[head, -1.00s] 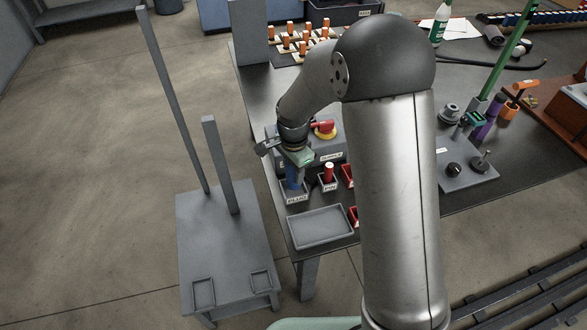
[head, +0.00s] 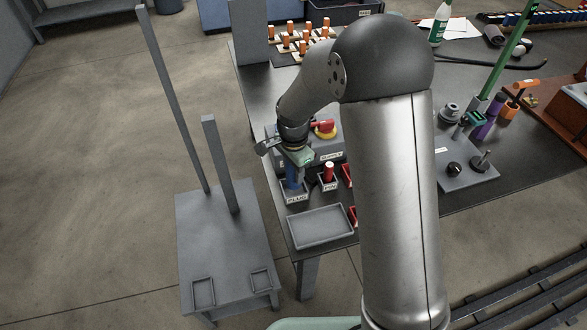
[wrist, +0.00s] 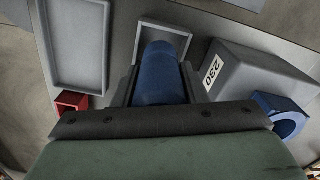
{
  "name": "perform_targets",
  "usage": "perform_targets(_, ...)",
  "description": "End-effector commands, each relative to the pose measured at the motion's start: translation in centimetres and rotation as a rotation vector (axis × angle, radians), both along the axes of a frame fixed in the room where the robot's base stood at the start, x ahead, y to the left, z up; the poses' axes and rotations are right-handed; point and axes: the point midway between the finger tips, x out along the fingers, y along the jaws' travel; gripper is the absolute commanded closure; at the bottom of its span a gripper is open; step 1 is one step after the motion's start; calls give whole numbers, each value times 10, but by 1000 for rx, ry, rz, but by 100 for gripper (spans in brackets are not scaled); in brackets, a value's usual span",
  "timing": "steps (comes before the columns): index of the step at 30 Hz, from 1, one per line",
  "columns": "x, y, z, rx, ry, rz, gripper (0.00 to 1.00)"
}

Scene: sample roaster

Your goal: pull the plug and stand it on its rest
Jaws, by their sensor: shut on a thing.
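The blue plug (head: 292,176) stands in or just over the grey rest marked PLUG (head: 295,196) at the table's left front edge. My gripper (head: 295,164) is above it, pointing down, shut on the plug. In the wrist view the plug (wrist: 159,75) lies between my two fingers (wrist: 160,88), with the open grey rest (wrist: 166,33) around or behind its far end. I cannot tell whether the plug touches the rest's floor.
A red pin (head: 328,173) stands in its holder to the right. An empty grey tray (head: 320,227) lies in front. A grey box with a red-and-yellow switch (head: 324,129) is behind. A grey stand (head: 228,250) with two posts is left of the table.

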Motion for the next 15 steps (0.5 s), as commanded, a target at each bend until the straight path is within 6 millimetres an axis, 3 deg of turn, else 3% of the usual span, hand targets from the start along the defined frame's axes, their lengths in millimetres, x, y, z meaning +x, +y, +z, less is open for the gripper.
perform_targets(15, 0, 0, -16, 0, 0, 0, 88)
